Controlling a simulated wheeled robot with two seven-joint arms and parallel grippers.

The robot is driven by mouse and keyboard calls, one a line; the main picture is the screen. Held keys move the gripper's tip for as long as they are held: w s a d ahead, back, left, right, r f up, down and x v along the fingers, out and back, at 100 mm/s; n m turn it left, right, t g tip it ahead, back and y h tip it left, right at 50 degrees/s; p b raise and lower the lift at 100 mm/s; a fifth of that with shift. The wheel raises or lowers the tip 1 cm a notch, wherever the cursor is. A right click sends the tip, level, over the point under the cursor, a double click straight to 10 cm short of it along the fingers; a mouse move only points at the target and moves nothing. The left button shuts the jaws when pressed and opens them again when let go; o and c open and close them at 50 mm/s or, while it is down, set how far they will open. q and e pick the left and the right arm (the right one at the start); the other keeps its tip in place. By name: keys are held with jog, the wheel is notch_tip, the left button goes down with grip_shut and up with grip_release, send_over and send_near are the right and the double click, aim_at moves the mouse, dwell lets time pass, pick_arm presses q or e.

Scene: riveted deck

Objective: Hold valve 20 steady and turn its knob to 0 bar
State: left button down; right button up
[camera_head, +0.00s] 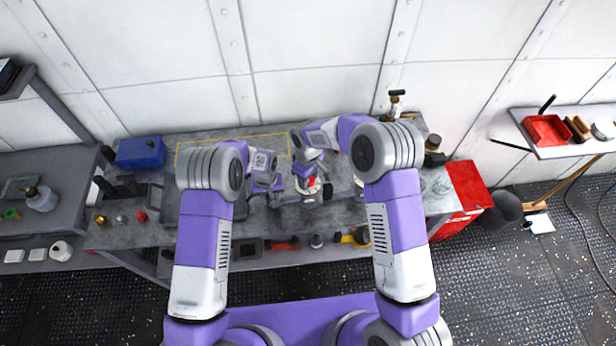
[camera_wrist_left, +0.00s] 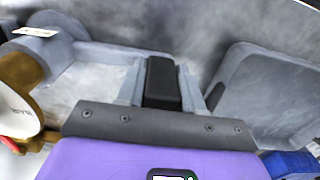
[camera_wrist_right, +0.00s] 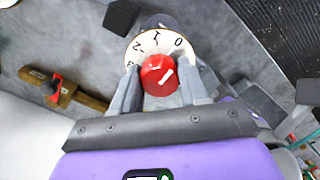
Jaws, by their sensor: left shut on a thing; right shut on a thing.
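The valve (camera_head: 310,194) stands on the grey workbench, with a red knob (camera_wrist_right: 157,75) over a round white dial (camera_wrist_right: 157,45). The dial's 0, 1 and 2 show in the right wrist view. The knob's white line slants to the upper right, near the 0 side; its exact reading is unclear. My right gripper (camera_wrist_right: 160,88) is shut on the knob from both sides. My left gripper (camera_wrist_left: 160,90) is shut on a black block-like grip (camera_wrist_left: 163,80) beside the valve's brass-edged dial (camera_wrist_left: 18,108). A white label (camera_wrist_left: 36,31) shows there, too small to read.
A blue box (camera_head: 140,152) is at the bench's left and a red cabinet (camera_head: 466,187) at its right. Bottles (camera_head: 433,150) stand at the back right. Small parts lie along the front left, and tools lie on a lower shelf (camera_head: 285,262).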

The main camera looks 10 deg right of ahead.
jog(key=o, duration=1.1)
jog(key=shift+r, duration=0.1)
notch_tip(320, 180, up, 12)
jog(key=shift+f, duration=0.1)
pick_arm(q)
jog(key=c, duration=0.6)
grip_release()
jog(key=shift+c, duration=0.2)
